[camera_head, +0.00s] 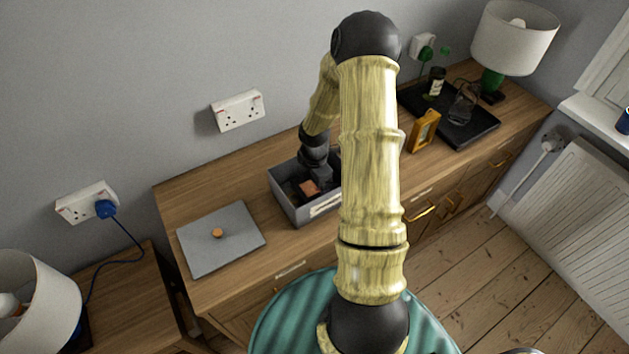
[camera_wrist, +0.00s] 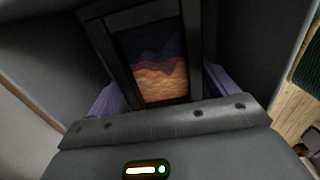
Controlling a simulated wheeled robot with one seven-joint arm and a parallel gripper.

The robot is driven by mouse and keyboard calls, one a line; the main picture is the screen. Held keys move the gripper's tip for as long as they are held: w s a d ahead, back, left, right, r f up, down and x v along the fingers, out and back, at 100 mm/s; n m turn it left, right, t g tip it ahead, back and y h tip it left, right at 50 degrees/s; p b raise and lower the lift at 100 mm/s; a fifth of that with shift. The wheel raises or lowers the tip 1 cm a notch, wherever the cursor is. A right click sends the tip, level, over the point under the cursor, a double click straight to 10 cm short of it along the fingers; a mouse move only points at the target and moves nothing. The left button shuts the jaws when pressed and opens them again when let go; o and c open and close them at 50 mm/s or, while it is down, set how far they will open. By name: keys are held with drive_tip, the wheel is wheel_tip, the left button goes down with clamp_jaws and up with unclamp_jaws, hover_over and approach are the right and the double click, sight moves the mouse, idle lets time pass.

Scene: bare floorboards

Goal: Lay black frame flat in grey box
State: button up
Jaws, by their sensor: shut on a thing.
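The black frame (camera_wrist: 119,58), with a purple and orange picture inside it, shows in the wrist view between the purple pads of my gripper (camera_wrist: 162,92). My gripper is shut on it. In the head view my gripper (camera_head: 317,180) is down inside the grey box (camera_head: 291,206), and the frame's orange picture (camera_head: 309,188) shows low in the box. Grey box walls surround the frame in the wrist view. Whether the frame touches the box floor, and its exact tilt, I cannot tell. My arm hides the box's right part.
The box stands on a wooden sideboard (camera_head: 175,198). A grey closed laptop-like slab (camera_head: 198,244) with a small orange round thing (camera_head: 217,233) lies left.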

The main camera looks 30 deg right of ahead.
drive_tip(key=shift+f, duration=0.15)
drive_tip(key=o, duration=0.9)
drive_tip(key=shift+o, duration=0.2)
wheel_tip(320, 180, up, 18)
drive_tip(key=p, duration=0.1)
drive_tip(key=shift+f, duration=0.25)
idle(0.5)
